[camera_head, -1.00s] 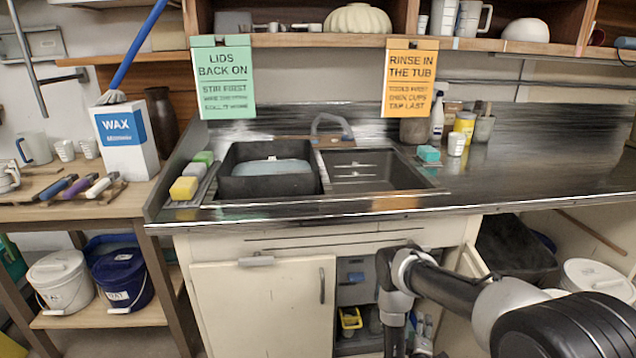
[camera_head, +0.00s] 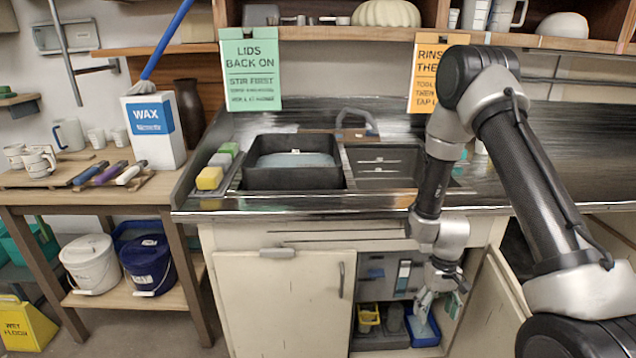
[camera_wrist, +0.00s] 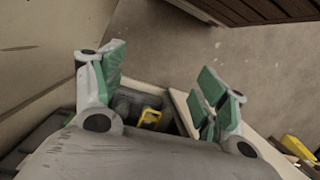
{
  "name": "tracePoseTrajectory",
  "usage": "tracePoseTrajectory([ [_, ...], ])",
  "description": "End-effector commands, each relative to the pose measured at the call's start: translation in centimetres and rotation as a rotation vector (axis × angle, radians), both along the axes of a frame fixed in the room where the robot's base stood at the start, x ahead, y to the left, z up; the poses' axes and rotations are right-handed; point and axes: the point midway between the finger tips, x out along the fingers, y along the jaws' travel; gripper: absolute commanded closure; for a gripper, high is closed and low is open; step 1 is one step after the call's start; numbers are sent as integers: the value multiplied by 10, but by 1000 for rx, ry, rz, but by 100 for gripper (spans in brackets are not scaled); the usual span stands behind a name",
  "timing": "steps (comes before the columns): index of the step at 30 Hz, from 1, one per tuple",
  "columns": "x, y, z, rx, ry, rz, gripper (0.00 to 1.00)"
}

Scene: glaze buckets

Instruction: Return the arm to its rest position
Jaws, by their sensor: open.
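My gripper (camera_head: 424,303) hangs low in front of the open cabinet under the sink, at the end of my raised and bent arm. In the wrist view my gripper (camera_wrist: 160,85) shows its green-lined fingers spread wide apart with nothing between them. Beyond the fingers are the floor and the cabinet opening. My arm covers part of the orange sign and the right part of the sink counter in the head view.
The cabinet's open right door (camera_head: 497,305) stands close to my arm. Inside the cabinet are a yellow caddy (camera_head: 368,317) and a blue bin (camera_head: 422,328). The steel counter edge (camera_head: 300,207) lies above. Buckets (camera_head: 90,264) sit on a shelf at left, beside a yellow floor sign (camera_head: 25,325).

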Motion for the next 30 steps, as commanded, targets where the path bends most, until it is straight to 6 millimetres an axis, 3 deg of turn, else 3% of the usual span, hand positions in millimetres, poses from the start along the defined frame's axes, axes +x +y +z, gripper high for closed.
tracePoseTrajectory([
  [1,-3,-1,35,1,8,-16,27],
  [3,-13,-2,80,-1,32,-37,27],
  [12,-77,-18,242,-30,41,-96,27],
  [15,-103,-24,283,-38,6,-104,27],
  [21,-144,-34,346,-44,-150,-105,27],
  [30,-173,-41,414,-27,-493,-126,27],
])
